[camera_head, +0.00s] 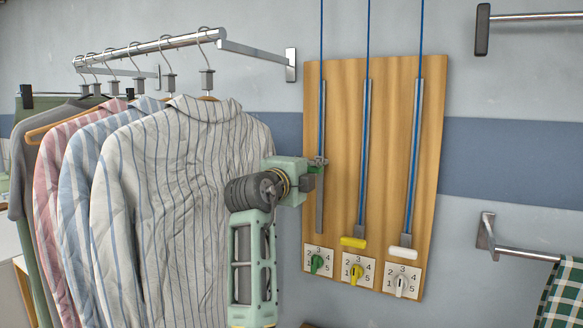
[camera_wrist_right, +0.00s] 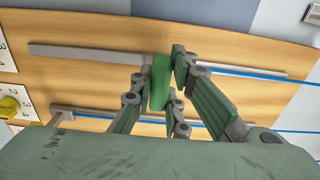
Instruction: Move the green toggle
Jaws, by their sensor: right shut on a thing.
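The green toggle (camera_wrist_right: 160,84) is a green handle on the leftmost vertical track (camera_head: 320,207) of the wooden board. In the wrist view it stands between the fingers of my right gripper (camera_wrist_right: 163,70), which is shut on it. In the head view my right gripper (camera_head: 317,166) is at the upper middle part of that track and mostly hides the toggle. The yellow toggle (camera_head: 353,242) and the white toggle (camera_head: 400,253) hang at the low ends of the other two tracks. My left gripper is not in view.
The wooden board (camera_head: 342,85) also bears green (camera_head: 317,263), yellow (camera_head: 356,272) and white (camera_head: 402,285) dials below the tracks. Shirts (camera_head: 150,190) hang from a rail (camera_head: 150,45) close on the left. Metal bars (camera_head: 530,16) stick out from the wall at right.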

